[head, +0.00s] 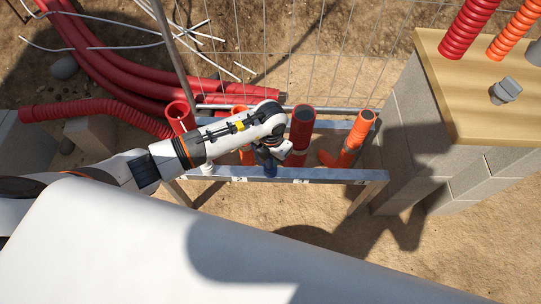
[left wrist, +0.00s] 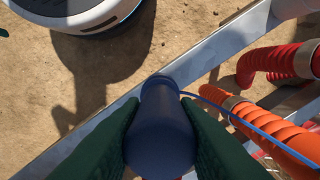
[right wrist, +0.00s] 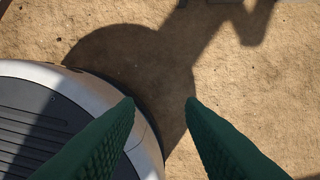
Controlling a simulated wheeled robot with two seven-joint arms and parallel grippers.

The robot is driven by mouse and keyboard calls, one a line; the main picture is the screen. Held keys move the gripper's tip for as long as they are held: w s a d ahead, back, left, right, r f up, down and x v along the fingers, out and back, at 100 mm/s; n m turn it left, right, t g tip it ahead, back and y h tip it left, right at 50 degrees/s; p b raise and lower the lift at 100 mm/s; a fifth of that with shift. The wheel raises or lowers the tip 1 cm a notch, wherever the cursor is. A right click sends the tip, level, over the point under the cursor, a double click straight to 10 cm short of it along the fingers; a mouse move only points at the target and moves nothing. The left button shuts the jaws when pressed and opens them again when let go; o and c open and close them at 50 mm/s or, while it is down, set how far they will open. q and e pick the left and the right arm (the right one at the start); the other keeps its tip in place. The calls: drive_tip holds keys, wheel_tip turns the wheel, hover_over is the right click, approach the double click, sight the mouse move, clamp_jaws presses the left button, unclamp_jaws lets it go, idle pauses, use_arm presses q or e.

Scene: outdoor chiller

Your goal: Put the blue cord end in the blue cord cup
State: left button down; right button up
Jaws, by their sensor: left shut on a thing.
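My left gripper (head: 268,156) is over the front rail of a metal frame. In the left wrist view its green fingers (left wrist: 160,140) are shut on a dark blue, round-bodied piece (left wrist: 160,135), which appears to be the blue cord end. A thin blue cord (left wrist: 262,132) runs right from beside its far part, across an orange tube. A narrower blue round part (left wrist: 160,82) shows at the rail; I cannot tell whether this is the blue cord cup or how the two meet. In the head view a small blue part (head: 270,170) shows below the gripper. My right gripper (right wrist: 160,105) is open and empty above the sand.
The metal frame (head: 335,176) holds upright red and orange tubes (head: 302,125). A wire mesh panel and red pipes (head: 120,72) lie behind. A block stand with a wooden top (head: 440,75) is at right, bearing tubes and a grey piece (head: 506,90).

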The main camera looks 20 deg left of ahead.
use_arm(q)
drive_tip(key=shift+f, duration=0.1)
use_arm(e)
drive_tip(key=shift+w+r, duration=0.1)
drive_tip(key=shift+r, duration=0.05)
use_arm(q)
drive_tip(key=c, duration=1.1)
unclamp_jaws()
use_arm(e)
drive_tip(key=shift+w+r, duration=0.1)
use_arm(q)
wheel_tip(320, 180, up, 12)
drive_tip(key=shift+r+p, duration=0.15)
drive_tip(key=shift+p, duration=0.85)
use_arm(e)
drive_tip(key=s+f, duration=0.5)
drive_tip(key=shift+d, duration=0.35)
drive_tip(key=shift+f, duration=0.1)
